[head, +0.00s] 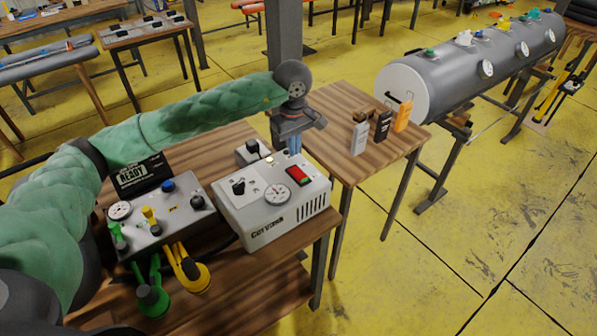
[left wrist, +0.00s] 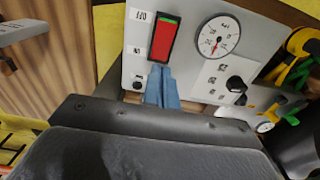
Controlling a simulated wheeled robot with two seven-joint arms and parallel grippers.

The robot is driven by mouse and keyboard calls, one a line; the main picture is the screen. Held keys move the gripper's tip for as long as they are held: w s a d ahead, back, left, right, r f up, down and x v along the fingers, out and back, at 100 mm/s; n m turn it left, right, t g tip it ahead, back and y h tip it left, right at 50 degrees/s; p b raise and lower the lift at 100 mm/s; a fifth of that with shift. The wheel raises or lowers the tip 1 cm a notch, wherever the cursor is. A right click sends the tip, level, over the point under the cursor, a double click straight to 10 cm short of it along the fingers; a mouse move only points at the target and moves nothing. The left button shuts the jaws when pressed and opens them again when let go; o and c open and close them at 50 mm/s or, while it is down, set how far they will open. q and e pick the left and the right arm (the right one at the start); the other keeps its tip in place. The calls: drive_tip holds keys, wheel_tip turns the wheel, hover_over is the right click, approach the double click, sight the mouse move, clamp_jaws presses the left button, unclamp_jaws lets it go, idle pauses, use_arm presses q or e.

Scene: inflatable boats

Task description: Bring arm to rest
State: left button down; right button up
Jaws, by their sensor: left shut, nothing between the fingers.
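My left arm, in a green quilted sleeve, reaches in from the left in the head view. My left gripper (head: 293,147) points down over the back of the grey control box (head: 266,232), close to its red switch (head: 298,176). In the left wrist view its blue fingertips (left wrist: 160,82) are together and empty, just below the red switch (left wrist: 164,40). The picture does not settle whether they touch the box. The round gauge (left wrist: 218,37) and a black knob (left wrist: 236,85) are beside the switch. My right gripper is not in view.
A second box with valves (head: 165,220) and green and yellow hoses sits left of the control box. A grey cylinder (head: 470,75) lies on a stand behind. Yellow floor at right is open.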

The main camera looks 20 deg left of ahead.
use_arm(q)
drive_tip(key=shift+r, duration=0.7)
